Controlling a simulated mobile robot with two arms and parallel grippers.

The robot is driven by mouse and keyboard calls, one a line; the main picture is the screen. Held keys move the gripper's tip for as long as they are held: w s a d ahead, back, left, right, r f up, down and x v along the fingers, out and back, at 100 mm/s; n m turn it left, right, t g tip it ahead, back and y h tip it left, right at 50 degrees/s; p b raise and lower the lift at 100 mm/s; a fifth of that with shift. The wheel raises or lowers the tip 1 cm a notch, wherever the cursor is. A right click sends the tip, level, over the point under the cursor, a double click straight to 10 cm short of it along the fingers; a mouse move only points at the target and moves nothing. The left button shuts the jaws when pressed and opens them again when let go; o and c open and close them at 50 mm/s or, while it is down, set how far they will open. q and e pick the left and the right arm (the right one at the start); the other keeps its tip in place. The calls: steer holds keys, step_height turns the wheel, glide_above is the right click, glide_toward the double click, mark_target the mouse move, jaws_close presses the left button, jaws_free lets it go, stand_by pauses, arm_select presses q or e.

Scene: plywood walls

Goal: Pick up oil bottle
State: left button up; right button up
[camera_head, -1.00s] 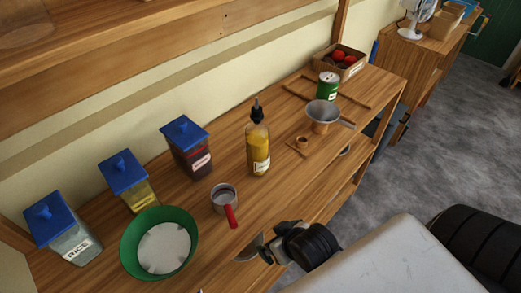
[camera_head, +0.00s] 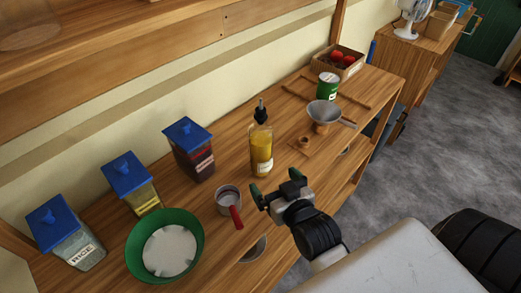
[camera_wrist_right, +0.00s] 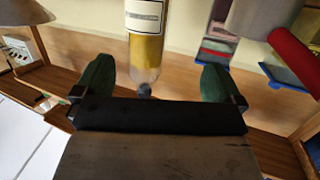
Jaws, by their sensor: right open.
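The oil bottle (camera_head: 261,152) stands upright on the wooden counter, with yellow oil, a pale label and a black pourer top. My right gripper (camera_head: 275,182) is open and empty, with green fingertips, just in front of and to the right of the bottle in the head view. In the right wrist view the bottle (camera_wrist_right: 145,45) appears upside down between and beyond the two open fingers of the right gripper (camera_wrist_right: 157,85), with a gap on each side. My left gripper is not in view.
A metal cup with a red handle (camera_head: 229,200) stands close left of the gripper. Jars with blue lids (camera_head: 188,147) and a green bowl (camera_head: 140,240) are further left. A funnel on a stand (camera_head: 323,113), a green can (camera_head: 328,87) and a produce box (camera_head: 339,62) are to the right.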

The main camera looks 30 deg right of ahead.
mark_target(265, 150)
steer(key=w, duration=0.2)
steer(key=w+d+r+t, duration=0.1)
steer(key=w, duration=0.1)
steer(key=w+r+t+h+p, duration=0.1)
steer(key=w, duration=0.1)
steer(key=shift+w+d+r+m, duration=0.15)
steer(key=shift+d+r+m, duration=0.05)
steer(key=shift+d+m, duration=0.1)
steer(key=shift+w+r+p, duration=0.15)
steer(key=shift+w+p, duration=0.3)
steer(key=shift+w, duration=0.15)
steer(key=w, duration=0.1)
steer(key=w+p, duration=0.1)
steer(key=w, duration=0.1)
steer(key=shift+w+d+r, duration=0.15)
steer(key=shift+w+d, duration=0.1)
steer(key=shift+d, duration=0.05)
steer(key=shift+w, duration=0.4)
steer(key=shift+s, duration=0.1)
